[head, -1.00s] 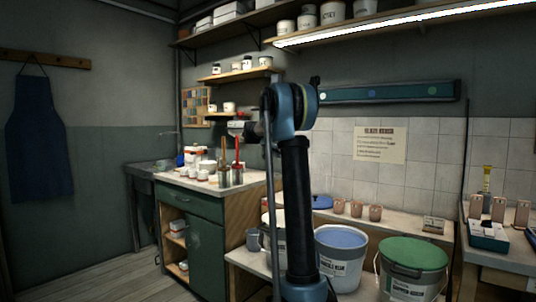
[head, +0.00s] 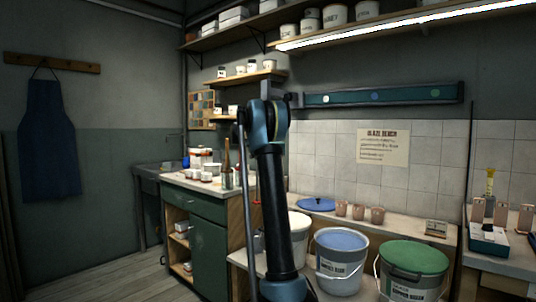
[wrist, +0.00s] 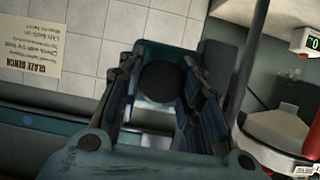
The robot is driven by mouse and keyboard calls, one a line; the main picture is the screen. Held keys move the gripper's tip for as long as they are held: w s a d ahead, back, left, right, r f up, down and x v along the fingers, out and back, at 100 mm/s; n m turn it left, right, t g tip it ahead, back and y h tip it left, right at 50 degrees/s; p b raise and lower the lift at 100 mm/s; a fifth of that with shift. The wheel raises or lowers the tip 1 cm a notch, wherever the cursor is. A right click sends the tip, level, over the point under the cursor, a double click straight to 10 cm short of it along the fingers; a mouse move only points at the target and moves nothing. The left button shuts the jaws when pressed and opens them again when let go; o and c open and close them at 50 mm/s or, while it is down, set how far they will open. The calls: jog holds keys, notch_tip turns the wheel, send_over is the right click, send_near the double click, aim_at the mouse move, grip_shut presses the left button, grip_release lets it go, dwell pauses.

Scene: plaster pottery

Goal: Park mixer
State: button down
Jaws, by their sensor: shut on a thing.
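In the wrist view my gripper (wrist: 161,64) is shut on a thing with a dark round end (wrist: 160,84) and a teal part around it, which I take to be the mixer. In the head view my gripper (head: 293,99) is small and partly behind my arm, near the left end of the teal wall rail (head: 400,95). The rail carries coloured dots and also shows in the wrist view (wrist: 45,152). Most of the mixer is hidden; a thin rod (head: 243,150) shows beside my arm, but I cannot tell whether it belongs to it.
Below stand a white bucket (head: 300,236), a blue-topped bucket (head: 341,258) and a green-lidded bucket (head: 413,265). Several small cups (head: 358,212) and a blue lid (head: 317,204) are on the ledge. Shelves (head: 245,77) and a bright lamp (head: 375,31) are overhead.

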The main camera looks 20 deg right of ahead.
jog(key=shift+w+a+r, duration=0.15)
jog(key=shift+w+a, duration=0.05)
jog(key=shift+w, duration=0.1)
jog(key=c, duration=1.1)
grip_release()
jog(key=shift+s+a, duration=0.1)
jog(key=shift+a, duration=0.05)
jog(key=v, duration=1.1)
jog(key=shift+s+a, duration=0.25)
